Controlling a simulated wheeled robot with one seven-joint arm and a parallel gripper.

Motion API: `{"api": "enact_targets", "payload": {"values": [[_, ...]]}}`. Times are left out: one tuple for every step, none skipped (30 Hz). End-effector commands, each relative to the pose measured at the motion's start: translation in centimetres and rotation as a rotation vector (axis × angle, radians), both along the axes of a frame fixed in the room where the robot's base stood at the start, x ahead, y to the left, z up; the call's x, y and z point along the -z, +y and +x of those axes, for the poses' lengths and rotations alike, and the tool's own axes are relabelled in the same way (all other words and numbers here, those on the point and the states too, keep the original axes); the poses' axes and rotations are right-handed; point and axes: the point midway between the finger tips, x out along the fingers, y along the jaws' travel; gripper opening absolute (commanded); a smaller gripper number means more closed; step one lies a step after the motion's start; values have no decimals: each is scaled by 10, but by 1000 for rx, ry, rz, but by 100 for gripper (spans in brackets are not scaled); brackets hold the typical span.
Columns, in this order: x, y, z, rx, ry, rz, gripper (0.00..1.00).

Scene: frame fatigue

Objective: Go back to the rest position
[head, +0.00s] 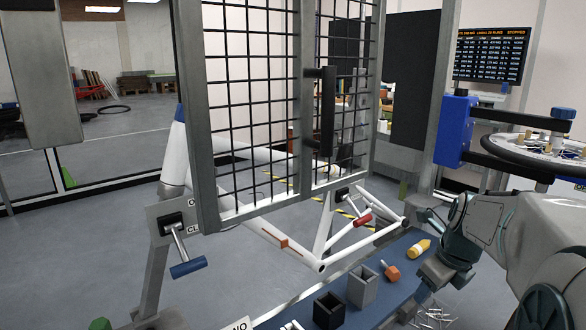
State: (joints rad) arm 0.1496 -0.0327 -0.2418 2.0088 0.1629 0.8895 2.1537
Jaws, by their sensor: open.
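My gripper (436,278) is at the lower right, above the right end of the blue bench top (403,250). It is open, and I see nothing held in it. Its fingertips are small and hard to make out against the clutter below. My pale arm reaches in from the right edge, bent at the wrist.
A grey bin (362,287) and a black bin (328,310) stand on the bench. A mesh guard (250,110) fronts a white bike frame (255,150). Levers have blue (188,268) and red (362,220) handles. A wheel (545,148) on a blue-clamped stand is close above my arm.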

Motion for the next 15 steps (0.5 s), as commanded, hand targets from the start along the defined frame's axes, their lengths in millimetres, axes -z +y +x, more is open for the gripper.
{"api": "enact_targets", "payload": {"values": [[-12, 5, -3, -47, -1, -13, 55], [-15, 7, -4, -76, 0, -20, 55], [-20, 11, -7, -121, 0, -33, 55], [-23, 14, -9, -154, 0, -42, 55], [-27, 16, -10, -187, 0, -50, 55], [-34, 20, -13, -241, 0, -65, 55], [-37, 23, -16, -279, -1, -75, 55], [-43, 27, -18, -325, -1, -88, 55], [-50, 31, -22, -386, -1, -106, 55], [-57, 36, -25, -443, -2, -122, 55], [-63, 40, -28, -499, -2, -138, 55], [-74, 46, -34, -588, -3, -164, 55], [-82, 51, -38, -658, -4, -183, 55], [-89, 56, -43, -730, -5, -204, 55], [-99, 63, -49, -829, -6, -233, 55]]}}
